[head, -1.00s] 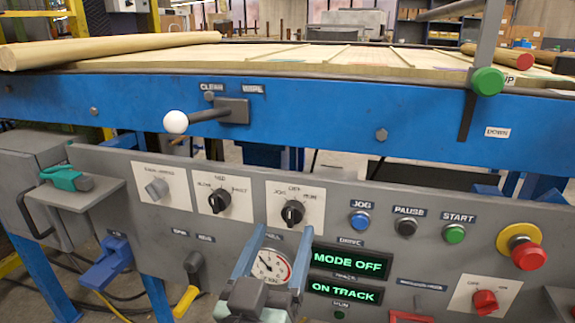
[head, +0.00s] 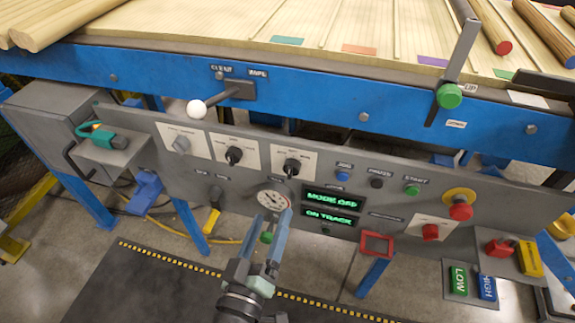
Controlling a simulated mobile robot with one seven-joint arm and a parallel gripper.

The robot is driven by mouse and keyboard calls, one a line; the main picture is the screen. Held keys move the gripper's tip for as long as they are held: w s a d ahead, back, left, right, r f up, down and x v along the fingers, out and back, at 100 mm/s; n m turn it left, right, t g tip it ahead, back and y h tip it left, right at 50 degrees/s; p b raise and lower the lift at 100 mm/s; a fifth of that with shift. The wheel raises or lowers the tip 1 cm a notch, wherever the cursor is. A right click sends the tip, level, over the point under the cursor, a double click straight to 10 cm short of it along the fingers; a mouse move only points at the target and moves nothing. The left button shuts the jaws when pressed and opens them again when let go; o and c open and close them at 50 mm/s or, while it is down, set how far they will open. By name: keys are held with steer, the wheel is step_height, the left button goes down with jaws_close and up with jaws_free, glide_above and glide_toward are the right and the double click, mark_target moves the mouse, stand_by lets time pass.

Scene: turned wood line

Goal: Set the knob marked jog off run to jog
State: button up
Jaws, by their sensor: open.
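The jog-off-run knob (head: 291,166) is a black rotary knob on a white plate, the rightmost of three such plates on the grey control panel. In this view its small labels are too blurred to read, and its pointer looks close to upright. The display (head: 332,200) to its lower right reads MODE OFF in green. My gripper (head: 274,213) is open, with its two blue fingers pointing up toward the panel. The fingertips are below the knob, over the lower part of the round gauge, and apart from the knob.
A similar black knob (head: 234,156) and a grey knob (head: 181,145) sit to the left. Blue, black and green buttons (head: 412,190) and a red emergency button (head: 461,211) sit to the right. A white-ball lever (head: 197,109) juts out above the panel. A dark mat covers the floor.

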mark_target(288, 174)
steer(key=x, duration=1.2)
steer(key=shift+p, duration=0.35)
jaws_close()
